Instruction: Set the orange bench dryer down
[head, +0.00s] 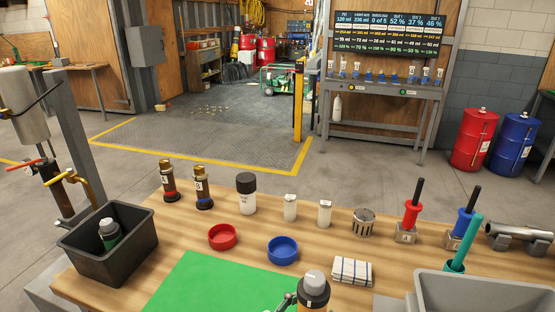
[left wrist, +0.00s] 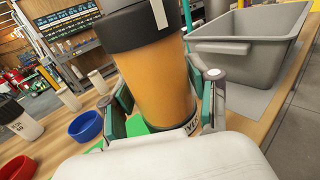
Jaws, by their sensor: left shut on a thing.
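The orange bench dryer (left wrist: 158,85) is a cylinder with an orange body, a black top and a pale label strip in the left wrist view. It also shows at the bottom edge of the head view (head: 314,288), where its grey cap and dark top are seen from above. My left gripper (left wrist: 160,98) is shut around its body, with a green-padded finger on each side. The dryer's base is hidden, so I cannot tell whether it touches the table. My right gripper is not in view.
A green mat (head: 215,285) lies on the wooden table (head: 140,260). A red dish (head: 222,237) and a blue dish (head: 282,250) stand behind it. A folded cloth (head: 351,271) and a grey bin (head: 480,295) are to the right. A black bin (head: 105,270) stands left.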

